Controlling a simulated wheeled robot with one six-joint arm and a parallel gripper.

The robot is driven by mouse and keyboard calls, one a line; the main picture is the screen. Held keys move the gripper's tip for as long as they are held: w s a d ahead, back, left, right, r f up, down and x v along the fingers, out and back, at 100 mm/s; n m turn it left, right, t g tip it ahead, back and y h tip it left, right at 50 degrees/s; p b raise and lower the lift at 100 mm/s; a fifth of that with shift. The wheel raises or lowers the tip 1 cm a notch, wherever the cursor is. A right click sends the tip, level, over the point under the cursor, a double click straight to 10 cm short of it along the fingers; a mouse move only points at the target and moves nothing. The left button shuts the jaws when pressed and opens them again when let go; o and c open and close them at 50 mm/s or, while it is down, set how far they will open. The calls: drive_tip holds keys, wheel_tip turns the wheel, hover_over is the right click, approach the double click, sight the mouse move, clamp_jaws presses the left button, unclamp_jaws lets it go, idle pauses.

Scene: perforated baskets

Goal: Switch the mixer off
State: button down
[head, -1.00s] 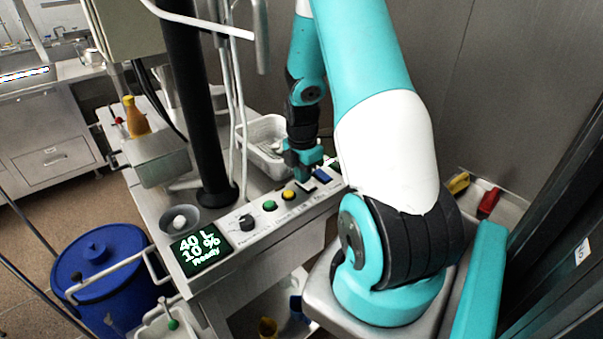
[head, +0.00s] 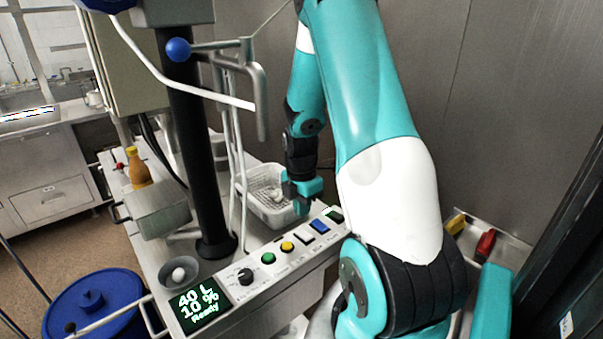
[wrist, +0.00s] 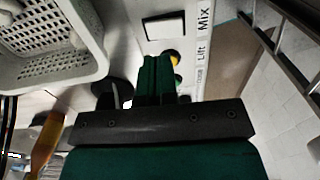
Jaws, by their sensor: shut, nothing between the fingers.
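The mixer's control panel (head: 262,287) runs along the front edge of the bench, with a display (head: 199,306) reading "40 L, 10 %, Ready". On it are a black knob (head: 245,276), a green button (head: 268,258), a yellow button (head: 287,246), a white switch (head: 305,236) and a blue switch (head: 319,226). In the wrist view the white switch (wrist: 165,25) with a dark border lies beside the label "Mix". My gripper (head: 301,205) is shut and empty, above the panel near the white switch. Its closed green fingers (wrist: 157,75) partly hide the buttons beyond.
A white perforated basket (head: 268,205) stands on the bench close behind my gripper. A black column (head: 197,150) and pale hoses rise left of it. An orange bottle (head: 138,168) and a blue lidded drum (head: 95,308) are at the left.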

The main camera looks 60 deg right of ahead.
wheel_tip(320, 180, up, 8)
drive_tip(key=w+b, duration=0.1)
drive_tip(key=shift+b, duration=0.35)
idle(0.3)
